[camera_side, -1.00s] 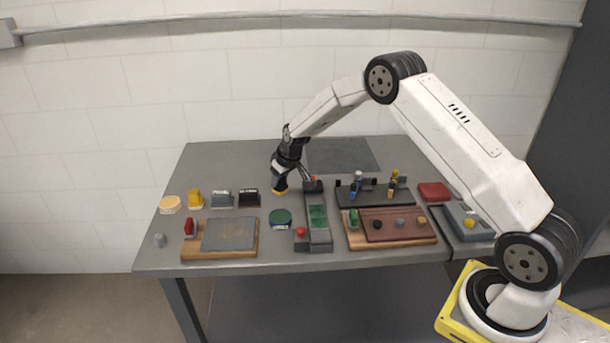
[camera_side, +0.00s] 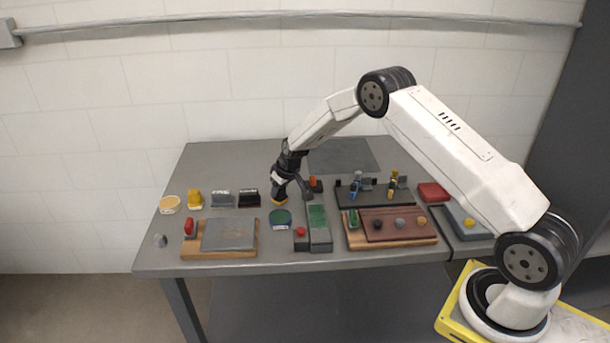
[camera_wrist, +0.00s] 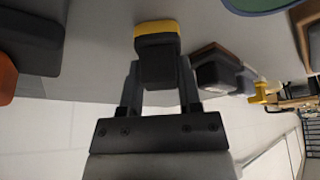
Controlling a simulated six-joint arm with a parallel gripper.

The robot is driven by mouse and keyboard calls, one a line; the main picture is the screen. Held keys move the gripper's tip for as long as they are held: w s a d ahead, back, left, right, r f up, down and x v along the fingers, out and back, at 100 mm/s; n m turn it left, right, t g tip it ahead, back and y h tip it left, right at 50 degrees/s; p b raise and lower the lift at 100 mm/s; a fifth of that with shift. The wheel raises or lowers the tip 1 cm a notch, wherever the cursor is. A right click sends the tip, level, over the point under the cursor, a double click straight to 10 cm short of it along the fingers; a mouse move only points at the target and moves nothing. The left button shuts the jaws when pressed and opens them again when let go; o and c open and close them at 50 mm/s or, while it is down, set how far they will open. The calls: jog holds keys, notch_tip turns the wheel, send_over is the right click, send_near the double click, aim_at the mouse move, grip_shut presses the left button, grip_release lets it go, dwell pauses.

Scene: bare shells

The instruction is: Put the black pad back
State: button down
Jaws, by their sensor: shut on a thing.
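My gripper (camera_side: 284,188) is shut on a black block with a yellow end (camera_wrist: 157,45), held yellow end outward and down. In the side view the yellow end (camera_side: 278,201) is low over the table, behind the round green tin; I cannot tell whether it touches. A separate black pad-like piece (camera_side: 249,199) with a raised back and pale marking stands left of my gripper. A dark box, likely that same piece, shows right of the fingers in the wrist view (camera_wrist: 213,73). I cannot tell which of the two is the task's pad.
The green tin (camera_side: 281,219) and a long grey block with a green top (camera_side: 318,215) are close in front. A grey piece (camera_side: 222,199) and a yellow piece (camera_side: 195,199) stand left. Wooden boards hold other small things. The table's back left is clear.

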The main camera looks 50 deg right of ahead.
jog(key=shift+c, duration=1.4)
grip_release()
jog(key=shift+r, duration=0.15)
jog(key=v, duration=1.2)
jog(key=s+a, duration=0.4)
jog(key=s, duration=0.5)
jog(key=s+a+r+g, duration=0.1)
jog(key=s+a, duration=0.3)
jog(key=s, duration=0.6)
jog(key=s+a+r+g, duration=0.1)
jog(key=s+a, duration=0.3)
jog(key=s, duration=0.5)
jog(key=shift+s, duration=0.15)
jog(key=shift+r, duration=0.15)
